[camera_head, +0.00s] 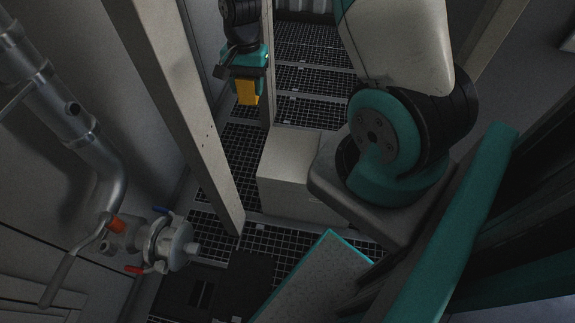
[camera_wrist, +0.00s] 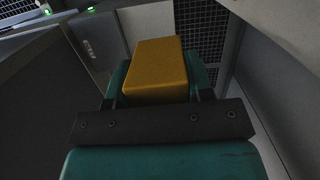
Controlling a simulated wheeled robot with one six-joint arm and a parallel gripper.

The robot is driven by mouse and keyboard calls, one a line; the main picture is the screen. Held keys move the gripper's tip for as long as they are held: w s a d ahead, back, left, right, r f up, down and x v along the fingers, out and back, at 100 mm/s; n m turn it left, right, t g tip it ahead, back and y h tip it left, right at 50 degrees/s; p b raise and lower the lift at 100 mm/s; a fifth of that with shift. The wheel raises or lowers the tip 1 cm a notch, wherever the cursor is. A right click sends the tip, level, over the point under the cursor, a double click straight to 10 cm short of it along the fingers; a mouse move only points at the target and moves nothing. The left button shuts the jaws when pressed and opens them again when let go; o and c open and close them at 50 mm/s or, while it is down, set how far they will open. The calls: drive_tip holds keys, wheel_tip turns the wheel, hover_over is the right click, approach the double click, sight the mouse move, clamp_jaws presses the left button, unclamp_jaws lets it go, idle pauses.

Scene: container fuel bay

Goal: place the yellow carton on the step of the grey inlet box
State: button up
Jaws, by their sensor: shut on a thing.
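The yellow carton (camera_head: 247,93) hangs below my gripper (camera_head: 246,76) at the upper left of the head view, above the grating floor. In the wrist view my gripper (camera_wrist: 155,95) is shut on the yellow carton (camera_wrist: 157,68), whose far part stands clear of the jaws. A pale grey block-shaped box (camera_head: 287,163) stands on the floor in the middle of the head view, nearer than the carton and apart from it. I cannot tell whether it is the inlet box, and I see no clear step on it. My arm hides its right side.
A pale upright post (camera_head: 178,110) stands left of the box, and a thinner one (camera_head: 267,60) stands close beside my gripper. A metal pipe with a valve (camera_head: 172,245) is at the lower left. Open grating (camera_head: 310,80) lies right of the carton.

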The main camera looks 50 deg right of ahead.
drive_tip(key=d+f+m+t+b, duration=0.1)
drive_tip(key=d+f+m+b, duration=0.4)
drive_tip(key=f+m+b, duration=0.55)
drive_tip(key=m+t+b, duration=0.2)
drive_tip(key=m+b, duration=0.6)
drive_tip(key=b, duration=1.2)
hover_over(288, 156)
drive_tip(key=s+a, duration=0.2)
drive_tip(key=a, duration=0.2)
drive_tip(key=shift+h, duration=0.4)
wheel_tip(288, 156, down, 30)
drive_tip(key=shift+f, duration=0.1)
drive_tip(key=shift+f, duration=0.15)
drive_tip(key=o, duration=1)
